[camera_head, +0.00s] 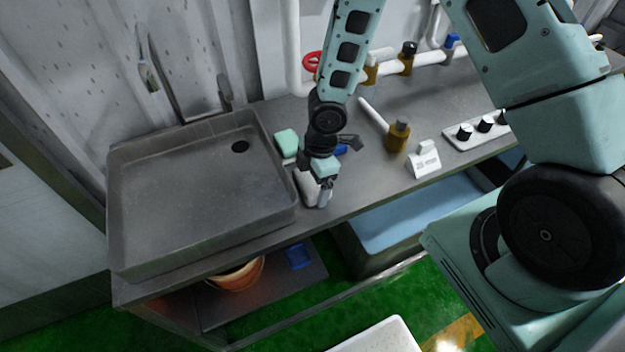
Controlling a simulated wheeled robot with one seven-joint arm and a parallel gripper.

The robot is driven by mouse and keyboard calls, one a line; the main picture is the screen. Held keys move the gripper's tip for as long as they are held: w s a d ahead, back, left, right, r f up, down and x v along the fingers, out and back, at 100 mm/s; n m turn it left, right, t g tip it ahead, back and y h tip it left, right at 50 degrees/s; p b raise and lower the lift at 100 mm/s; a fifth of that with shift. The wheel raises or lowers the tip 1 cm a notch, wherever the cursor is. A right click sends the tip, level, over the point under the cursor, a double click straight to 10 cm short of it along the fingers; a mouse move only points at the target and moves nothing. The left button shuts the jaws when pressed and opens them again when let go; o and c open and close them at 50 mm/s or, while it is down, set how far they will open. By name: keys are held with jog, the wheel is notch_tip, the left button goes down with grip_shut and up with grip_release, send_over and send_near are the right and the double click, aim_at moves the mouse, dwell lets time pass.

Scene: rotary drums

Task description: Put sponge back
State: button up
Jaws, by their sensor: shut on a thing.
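My gripper (318,196) points down over the counter strip just right of the sink. It is shut on a whitish object (306,188) low at the counter's front edge. The fingers partly cover this object, so its full shape is hidden, and I cannot tell if it is the sponge. A mint-green, sponge-like block (287,142) lies on the counter by the sink's right rim, behind and left of my gripper, apart from it.
The grey sink (200,190) is empty. A blue item (341,149) sits partly hidden behind my wrist. Pipes with valves run along the wall.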

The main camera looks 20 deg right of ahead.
jog(key=shift+f, duration=0.1)
jog(key=o, duration=0.7)
notch_tip(320, 180, up, 12)
jog(key=d+p, duration=0.2)
jog(key=s+a+r+m, duration=0.3)
jog(key=s+r, duration=0.2)
jog(key=s, duration=0.1)
jog(key=s+a+r+m, duration=0.2)
jog(key=s+r+m, duration=0.2)
jog(key=s+r, duration=0.2)
jog(key=s+a+r+m+h, duration=0.1)
jog(key=s+a+r+m, duration=0.2)
jog(key=s+r, duration=0.2)
jog(key=shift+s+a+r, duration=0.2)
jog(key=shift+s, duration=0.6)
jog(key=shift+s+a+r, duration=0.15)
jog(key=shift+s+r, duration=0.05)
jog(key=shift+s, duration=0.55)
